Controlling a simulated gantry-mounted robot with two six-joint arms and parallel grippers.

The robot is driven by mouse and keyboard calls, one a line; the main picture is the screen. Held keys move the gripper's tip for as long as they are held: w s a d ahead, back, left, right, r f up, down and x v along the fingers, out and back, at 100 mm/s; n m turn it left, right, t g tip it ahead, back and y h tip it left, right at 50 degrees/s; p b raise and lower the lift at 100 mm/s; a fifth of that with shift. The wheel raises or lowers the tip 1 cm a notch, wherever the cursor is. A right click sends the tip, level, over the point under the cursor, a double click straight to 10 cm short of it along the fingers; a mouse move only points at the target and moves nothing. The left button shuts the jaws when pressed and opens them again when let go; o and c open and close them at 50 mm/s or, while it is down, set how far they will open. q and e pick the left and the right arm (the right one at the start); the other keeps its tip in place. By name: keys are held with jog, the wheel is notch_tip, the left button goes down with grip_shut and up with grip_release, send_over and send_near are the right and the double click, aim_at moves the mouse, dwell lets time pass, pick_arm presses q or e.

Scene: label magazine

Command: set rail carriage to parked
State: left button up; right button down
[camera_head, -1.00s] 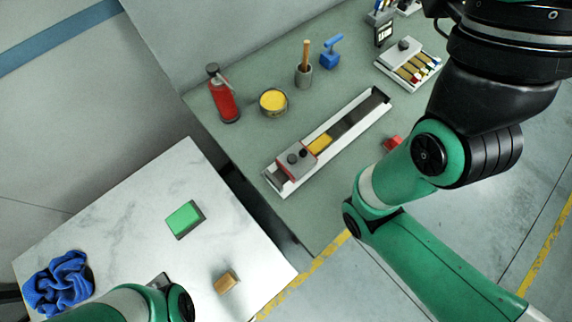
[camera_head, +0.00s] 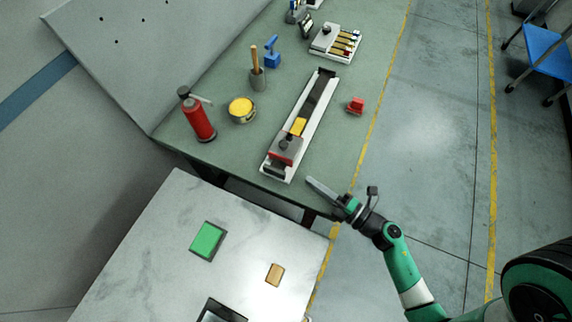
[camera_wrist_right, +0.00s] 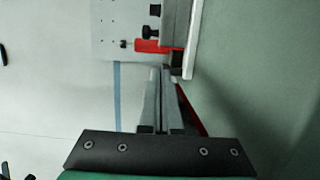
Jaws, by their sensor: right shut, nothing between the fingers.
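The rail (camera_head: 315,106) is a long white-edged channel with a dark slot, lying diagonally on the green bench. The rail carriage (camera_head: 288,148), grey and red with a dark knob, sits near its near end. A yellow patch (camera_head: 298,126) shows just beyond it. My right gripper (camera_head: 311,183) is shut and empty, near the bench's front edge, to the right of the rail's near end and apart from the carriage. In the right wrist view the shut fingers (camera_wrist_right: 161,72) point toward the carriage's red part (camera_wrist_right: 155,46) and the rail's white edge (camera_wrist_right: 190,45). My left gripper is out of view.
A red block (camera_head: 356,105) lies right of the rail. A tray (camera_head: 322,50) is behind. A white table (camera_head: 150,250) holds a green pad (camera_head: 208,241) and a tan block (camera_head: 275,274).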

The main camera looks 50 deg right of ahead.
aim_at(286, 164)
jog(key=w+b, duration=0.1)
jog(key=w, duration=0.9)
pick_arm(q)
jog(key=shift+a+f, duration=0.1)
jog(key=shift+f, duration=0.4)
pick_arm(e)
jog(key=shift+a, duration=0.1)
